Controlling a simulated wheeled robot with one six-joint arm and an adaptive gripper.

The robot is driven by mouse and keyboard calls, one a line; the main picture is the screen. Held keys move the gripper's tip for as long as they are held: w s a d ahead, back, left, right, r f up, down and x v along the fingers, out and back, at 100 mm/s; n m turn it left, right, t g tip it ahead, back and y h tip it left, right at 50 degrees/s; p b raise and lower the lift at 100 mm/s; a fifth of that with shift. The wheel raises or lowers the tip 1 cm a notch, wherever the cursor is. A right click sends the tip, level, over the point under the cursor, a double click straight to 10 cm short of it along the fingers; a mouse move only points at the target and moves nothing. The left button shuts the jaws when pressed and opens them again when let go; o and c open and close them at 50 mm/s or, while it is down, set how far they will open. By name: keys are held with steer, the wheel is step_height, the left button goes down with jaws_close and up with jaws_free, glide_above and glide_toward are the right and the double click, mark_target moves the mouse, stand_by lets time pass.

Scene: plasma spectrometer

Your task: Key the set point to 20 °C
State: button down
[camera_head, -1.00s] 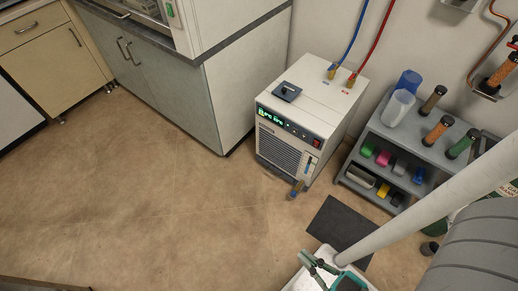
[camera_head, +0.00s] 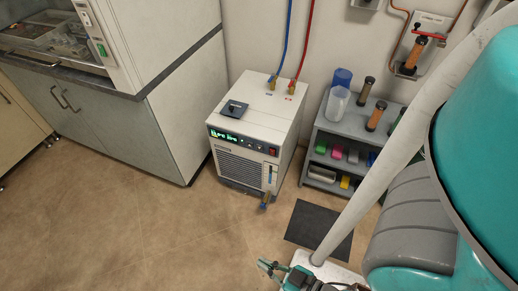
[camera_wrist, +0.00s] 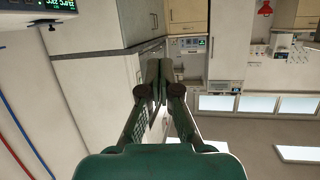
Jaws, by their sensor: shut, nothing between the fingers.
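A white chiller box (camera_head: 262,110) stands on the floor against the wall. Its black front panel (camera_head: 243,142) has a lit green display at left and small buttons and a red switch at right; the digits are too small to read surely. Part of that panel (camera_wrist: 52,6) also shows at the upper left edge of the wrist view, which is upside down. My gripper (camera_head: 266,265) is low in the head view, in front of and below the chiller, apart from it. In the wrist view my gripper (camera_wrist: 158,75) has its fingers together, with nothing between them.
Blue and red hoses (camera_head: 302,45) rise from the chiller's top. A brass drain valve (camera_head: 265,200) juts from its lower front. A grey shelf (camera_head: 350,128) with bottles and cylinders stands right; a cabinet (camera_head: 130,130) stands left. A dark mat (camera_head: 318,230) lies on open floor.

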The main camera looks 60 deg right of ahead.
mark_target(260, 148)
steer(key=w+d+f+m+g+h, duration=0.35)
steer(key=w+d+f+m, duration=0.25)
steer(key=w+d+f, duration=1)
steer(key=w+d+f+m+g+h, duration=0.1)
steer(key=w+d, duration=0.3)
steer(key=d, duration=0.6)
steer(key=w+d+f+m+g+h, duration=0.1)
steer(key=w+d+f+m+h, duration=0.2)
steer(key=d, duration=0.8)
steer(key=shift+w, duration=1)
steer(key=shift+g, duration=0.25)
steer(key=d, duration=0.8)
steer(key=shift+w+d, duration=0.35)
steer(key=shift+d, duration=0.15)
steer(key=shift+d, duration=0.25)
